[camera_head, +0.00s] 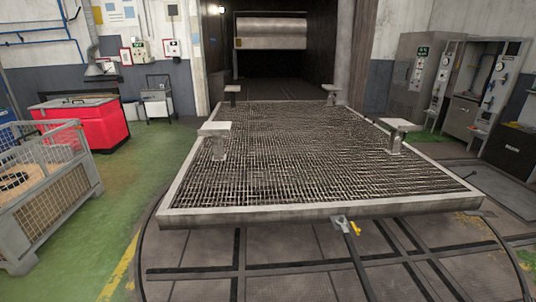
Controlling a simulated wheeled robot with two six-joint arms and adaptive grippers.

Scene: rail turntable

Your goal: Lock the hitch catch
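The hitch (341,224) is a small grey metal block at the front edge of a flat cart (330,210), right of the middle. A small yellow part, which looks like the catch (356,228), sits at the hitch's right side. It is too small to tell whether it is locked. A dark bar (358,265) runs from the hitch down toward the bottom of the view. Neither of my grippers shows in the head view.
The cart has a mesh deck and several short posts, one at the left (216,145). It stands on a round turntable (270,285) with rails. A wire crate (45,190) stands at left and a red bin (85,122) behind it. Green floor between is clear.

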